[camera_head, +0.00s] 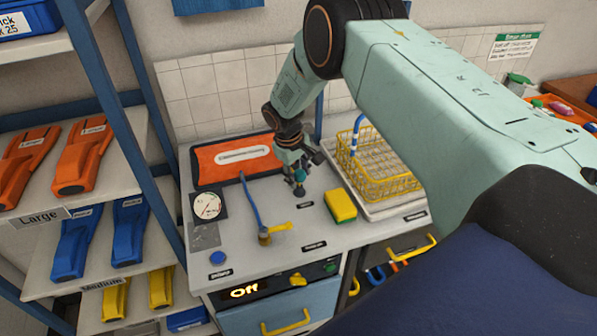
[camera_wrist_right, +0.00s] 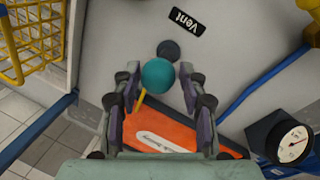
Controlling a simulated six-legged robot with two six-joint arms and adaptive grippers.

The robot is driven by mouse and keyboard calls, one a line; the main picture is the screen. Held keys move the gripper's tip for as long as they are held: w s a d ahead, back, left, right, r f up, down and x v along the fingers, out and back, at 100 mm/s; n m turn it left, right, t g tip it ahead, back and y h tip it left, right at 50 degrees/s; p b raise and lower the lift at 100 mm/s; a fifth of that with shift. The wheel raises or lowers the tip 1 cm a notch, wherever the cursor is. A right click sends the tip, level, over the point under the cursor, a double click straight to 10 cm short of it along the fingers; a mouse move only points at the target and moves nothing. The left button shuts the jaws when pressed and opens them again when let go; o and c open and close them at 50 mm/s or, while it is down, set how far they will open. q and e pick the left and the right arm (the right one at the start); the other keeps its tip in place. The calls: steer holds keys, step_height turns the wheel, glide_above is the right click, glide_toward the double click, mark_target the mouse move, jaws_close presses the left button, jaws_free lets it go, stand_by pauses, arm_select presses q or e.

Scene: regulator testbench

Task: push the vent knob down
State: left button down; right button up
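The vent knob is a teal ball (camera_wrist_right: 157,75) beside a dark round base (camera_wrist_right: 168,50) in the right wrist view. The black "Vent" label (camera_wrist_right: 187,22) is on the bench just beyond it. My right gripper (camera_wrist_right: 161,80) is open, with its two fingers apart on either side of the ball and a visible gap on each side. In the head view my right gripper (camera_head: 294,166) points down over the bench, just behind the vent label (camera_head: 305,204); it largely hides the knob there. I cannot tell whether it touches the knob. My left gripper is not in view.
A yellow-green sponge (camera_head: 340,206) and a yellow wire basket (camera_head: 393,180) stand to the right. A pressure gauge (camera_head: 207,206), blue hose (camera_head: 250,200) and yellow valve handle (camera_head: 279,228) are to the left. An orange case (camera_head: 233,157) lies behind. Shelves (camera_head: 158,200) border the left side.

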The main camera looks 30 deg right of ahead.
steer(key=shift+o, duration=0.9)
steer(key=shift+r, duration=0.1)
steer(key=shift+r, duration=0.1)
steer(key=v, duration=1.1)
steer(key=shift+a+r, duration=0.15)
steer(key=shift+r, duration=0.25)
steer(key=shift+s+r, duration=0.1)
